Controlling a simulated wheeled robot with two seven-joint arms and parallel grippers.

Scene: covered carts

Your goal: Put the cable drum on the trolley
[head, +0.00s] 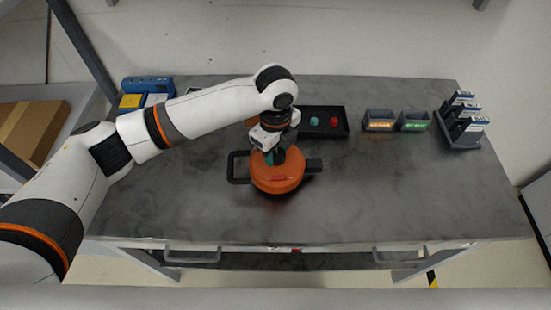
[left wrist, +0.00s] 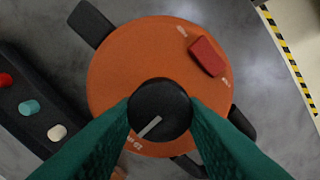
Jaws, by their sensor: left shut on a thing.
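The orange cable drum (head: 278,180) is near the middle of the grey table, with a black handle frame at its left and a black part at its right. My left gripper (head: 277,157) comes down on it from above. In the left wrist view, the drum (left wrist: 120,70) shows from above with a red block on its top. The green fingers of my left gripper (left wrist: 160,112) are shut on the drum's round black knob. Whether the drum touches the table cannot be told. My right gripper is in neither view. No trolley can be made out.
A black tray (head: 325,134) with green and red knobs lies behind the drum. Two small labelled bins (head: 380,128) and a rack (head: 459,142) stand at the back right. A blue item (head: 147,84) is at the back left. The table's front right is clear.

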